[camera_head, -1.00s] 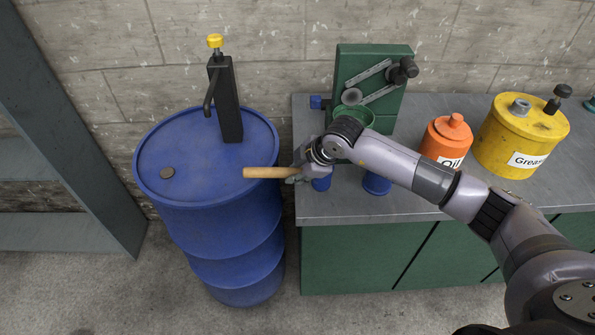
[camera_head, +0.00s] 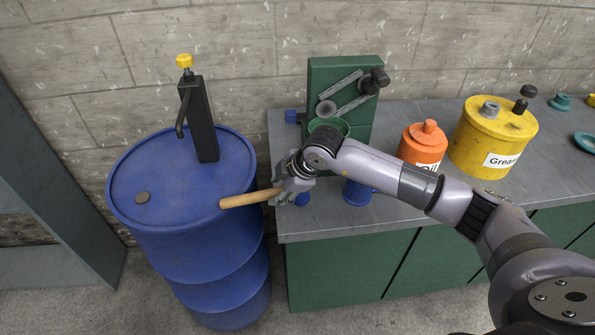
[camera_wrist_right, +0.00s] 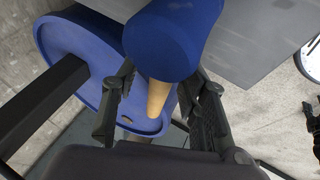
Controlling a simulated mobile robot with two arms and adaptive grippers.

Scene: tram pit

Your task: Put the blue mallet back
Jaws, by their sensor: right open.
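The blue mallet has a tan wooden handle (camera_head: 240,200) that sticks out left over the gap and the blue drum's edge. In the right wrist view the head (camera_wrist_right: 175,40) is large and close, and the handle (camera_wrist_right: 157,97) runs between the fingers (camera_wrist_right: 160,85). Whether they touch it is unclear. My left gripper is out of view.
A blue drum (camera_head: 170,240) with a black pump (camera_head: 203,120) stands left of the grey-topped bench (camera_head: 330,227). A green machine (camera_head: 345,80), an orange oil can (camera_head: 422,148) and a yellow grease can (camera_head: 490,135) stand on the bench. A grey shelf (camera_head: 60,180) is far left.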

